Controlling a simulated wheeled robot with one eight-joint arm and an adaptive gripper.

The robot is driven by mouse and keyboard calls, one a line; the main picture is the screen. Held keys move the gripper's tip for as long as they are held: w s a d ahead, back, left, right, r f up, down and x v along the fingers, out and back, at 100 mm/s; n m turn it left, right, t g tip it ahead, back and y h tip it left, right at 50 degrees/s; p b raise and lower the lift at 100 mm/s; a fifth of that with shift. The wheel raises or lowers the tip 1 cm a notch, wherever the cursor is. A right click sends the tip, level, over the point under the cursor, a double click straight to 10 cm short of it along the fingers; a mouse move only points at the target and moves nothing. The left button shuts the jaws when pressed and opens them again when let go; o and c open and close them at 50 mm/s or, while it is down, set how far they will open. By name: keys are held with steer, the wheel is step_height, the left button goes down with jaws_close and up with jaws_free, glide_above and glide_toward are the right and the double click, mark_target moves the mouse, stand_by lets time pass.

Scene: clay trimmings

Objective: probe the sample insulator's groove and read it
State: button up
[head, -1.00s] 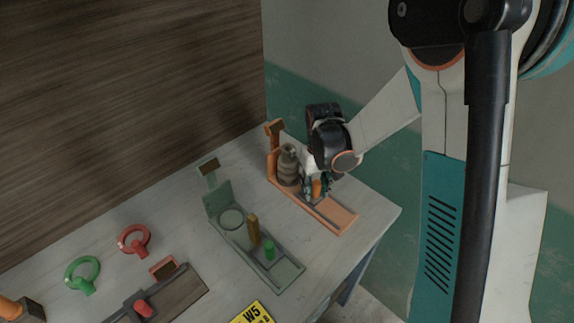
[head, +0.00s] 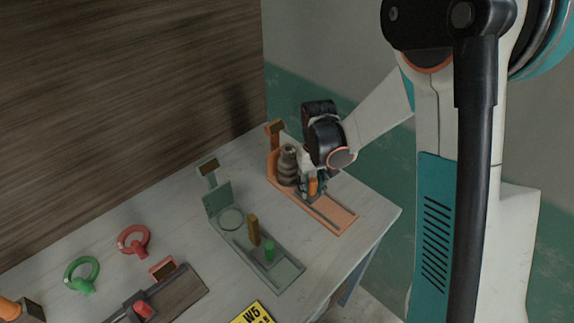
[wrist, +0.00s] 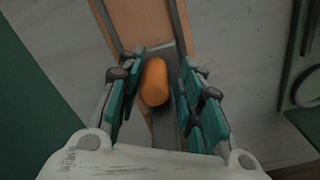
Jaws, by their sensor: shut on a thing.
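A brown ribbed insulator (head: 288,166) stands upright at the far end of an orange fixture (head: 339,217), by its raised back with a small dark display (head: 274,128). The display is too small to read. My gripper (head: 314,187) is low over the fixture's rail, just right of the insulator, shut on an orange knob (wrist: 154,82). In the wrist view the knob stands between the teal finger pads, above a grey slide. The insulator is out of the wrist view. Whether a probe tip touches its groove is hidden.
A green fixture (head: 290,277) with a brown post (head: 254,230) and green knob (head: 270,250) stands to the left. A red ring (head: 134,240), a green ring (head: 82,275), a dark fixture (head: 180,290) and a yellow W5 card (head: 252,313) lie further left and in front.

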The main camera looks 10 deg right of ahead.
mark_target(329, 208)
steer(key=shift+w+d, duration=0.15)
steer(key=shift+w, duration=0.3)
steer(key=shift+s+d, duration=0.1)
stand_by(1.9)
steer(key=shift+s+d+b, duration=0.15)
steer(key=shift+s+d, duration=0.4)
steer(key=shift+s, duration=0.25)
steer(key=shift+s+d+b, duration=0.2)
steer(key=shift+s+d, duration=0.4)
steer(key=shift+s, duration=0.2)
steer(key=shift+s+d+b, duration=0.15)
steer(key=shift+s+d, duration=0.4)
steer(key=shift+s, duration=0.25)
steer(key=shift+s+d, duration=0.3)
steer(key=shift+s, duration=0.1)
steer(key=shift+o, duration=0.2)
steer(key=o, duration=1.6)
steer(key=shift+d, duration=0.2)
steer(key=shift+o, duration=0.2)
steer(key=shift+a, duration=0.15)
steer(key=shift+s, duration=0.1)
